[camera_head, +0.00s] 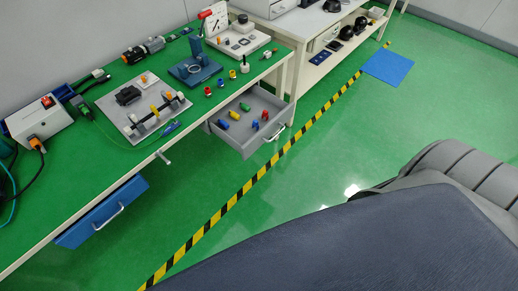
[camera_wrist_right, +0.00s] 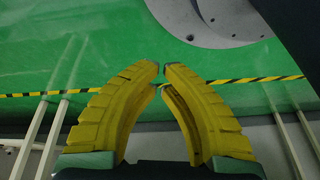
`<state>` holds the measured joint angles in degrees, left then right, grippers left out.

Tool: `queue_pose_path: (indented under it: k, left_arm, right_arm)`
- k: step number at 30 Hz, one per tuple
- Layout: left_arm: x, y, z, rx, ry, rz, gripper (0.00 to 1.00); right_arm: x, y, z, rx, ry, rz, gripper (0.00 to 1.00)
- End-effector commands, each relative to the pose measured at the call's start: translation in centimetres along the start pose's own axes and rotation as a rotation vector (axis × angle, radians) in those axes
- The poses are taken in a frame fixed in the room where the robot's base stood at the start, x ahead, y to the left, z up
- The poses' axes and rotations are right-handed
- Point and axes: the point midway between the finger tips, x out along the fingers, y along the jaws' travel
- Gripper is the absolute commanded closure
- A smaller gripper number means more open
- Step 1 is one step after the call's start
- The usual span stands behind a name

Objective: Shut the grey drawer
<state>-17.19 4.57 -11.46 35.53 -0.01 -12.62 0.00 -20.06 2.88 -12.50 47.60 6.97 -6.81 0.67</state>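The grey drawer (camera_head: 242,138) hangs open below the right part of the green-topped bench, pulled out toward the floor. Several small red, yellow, green and blue pieces lie in it. Its metal handle (camera_head: 275,134) is on the front panel and is clear of any gripper. In the right wrist view, my right gripper (camera_wrist_right: 159,70) shows two curved yellow fingers. Their tips nearly meet with nothing between them, and they are over the floor. The grey drawer cannot be made out in that view. My left gripper is not in view.
A blue drawer (camera_head: 102,213) with a handle sticks out under the bench's left part. Tools and fixtures crowd the green bench top (camera_head: 75,165). Yellow-black tape (camera_head: 233,201) runs along the floor. The green floor (camera_head: 330,150) before the grey drawer is clear.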

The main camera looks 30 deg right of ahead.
Motion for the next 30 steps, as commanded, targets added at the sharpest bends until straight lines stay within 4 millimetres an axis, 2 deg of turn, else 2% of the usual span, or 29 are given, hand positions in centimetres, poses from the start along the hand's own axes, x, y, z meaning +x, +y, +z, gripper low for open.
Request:
queue_pose_path:
  k: [1,4,6,8,9,12,13,15,18,21,26,30]
  left_arm:
    - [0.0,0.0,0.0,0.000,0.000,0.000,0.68]
    - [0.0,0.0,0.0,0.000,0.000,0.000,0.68]
    - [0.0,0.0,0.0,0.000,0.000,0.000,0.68]
    - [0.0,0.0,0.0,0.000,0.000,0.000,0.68]
    - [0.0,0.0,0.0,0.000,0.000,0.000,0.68]
    - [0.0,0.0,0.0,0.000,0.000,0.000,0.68]
    - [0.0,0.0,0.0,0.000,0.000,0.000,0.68]
    - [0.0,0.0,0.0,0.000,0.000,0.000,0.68]
    - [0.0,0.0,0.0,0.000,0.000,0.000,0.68]
    - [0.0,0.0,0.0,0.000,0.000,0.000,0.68]
    - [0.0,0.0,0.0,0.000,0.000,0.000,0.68]
    - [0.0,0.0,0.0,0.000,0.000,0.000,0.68]
  right_arm:
    - [-0.5,-1.4,-4.4,0.086,0.110,-0.022,1.00]
    - [-2.6,-2.9,-13.4,0.299,0.346,-0.075,1.00]
    - [-5.2,-3.4,-19.6,0.464,0.513,-0.122,1.00]
    - [-8.1,-3.2,-24.5,0.613,0.657,-0.168,1.00]
    - [-10.2,-2.8,-27.5,0.717,0.751,-0.202,1.00]
    - [-15.9,-1.0,-33.5,0.971,0.970,-0.289,1.00]
    - [-17.5,-0.3,-34.8,1.042,1.027,-0.315,1.00]
    - [-20.7,1.2,-37.0,1.194,1.142,-0.370,1.00]
    - [-24.1,3.4,-38.7,1.374,1.268,-0.433,1.00]
    - [-26.0,5.1,-39.1,1.501,1.348,-0.471,1.00]
    - [-26.7,6.6,-38.6,1.602,1.404,-0.487,1.00]
    - [-26.7,7.2,-39.0,1.620,1.418,-0.495,1.00]
